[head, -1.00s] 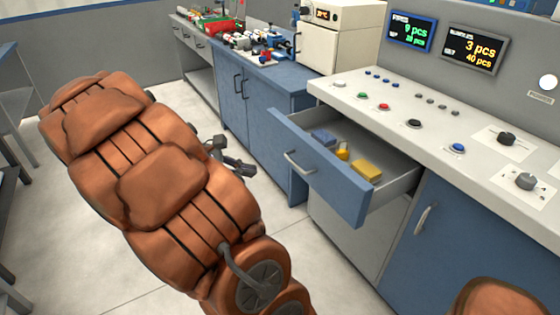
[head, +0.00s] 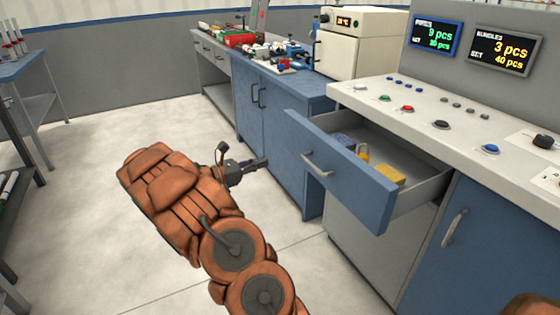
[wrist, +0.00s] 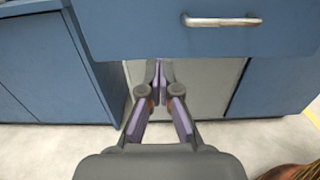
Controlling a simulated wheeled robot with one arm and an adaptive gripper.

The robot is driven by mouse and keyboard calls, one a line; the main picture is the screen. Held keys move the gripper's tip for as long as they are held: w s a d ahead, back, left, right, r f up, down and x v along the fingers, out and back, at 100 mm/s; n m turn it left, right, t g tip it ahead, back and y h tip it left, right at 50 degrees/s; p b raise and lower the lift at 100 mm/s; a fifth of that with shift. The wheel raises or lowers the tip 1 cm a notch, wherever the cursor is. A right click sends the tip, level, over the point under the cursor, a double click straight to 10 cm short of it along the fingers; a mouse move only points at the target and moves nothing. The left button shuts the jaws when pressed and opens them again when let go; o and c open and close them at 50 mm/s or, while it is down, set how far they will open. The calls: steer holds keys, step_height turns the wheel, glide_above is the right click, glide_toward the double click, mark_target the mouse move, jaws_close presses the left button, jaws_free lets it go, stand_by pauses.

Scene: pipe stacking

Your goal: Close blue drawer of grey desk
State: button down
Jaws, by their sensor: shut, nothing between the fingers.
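The blue drawer (head: 345,175) of the grey desk (head: 450,120) is pulled open toward the lower left in the head view. Its bar handle (head: 317,165) is on its front. The drawer holds a yellow block, a blue item and a small yellow item. My gripper (head: 262,162) is shut and empty, in front of the drawer and to its left, apart from it in the head view. In the wrist view, the shut fingers (wrist: 160,72) point at the lower edge of the drawer front (wrist: 150,30), with the handle (wrist: 222,21) at upper right. Contact there cannot be told.
A blue cabinet (head: 275,125) stands left of the desk, with a white oven-like box (head: 352,45) on top. A blue cabinet door (head: 460,240) is right of the drawer. The floor (head: 100,150) on the left is clear; a table (head: 22,65) stands at far left.

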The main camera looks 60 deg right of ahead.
mark_target(305, 150)
steer(key=b+x, duration=0.1)
steer(key=x, duration=1.2)
steer(key=shift+s+d+b, duration=0.15)
steer(key=shift+b, duration=0.25)
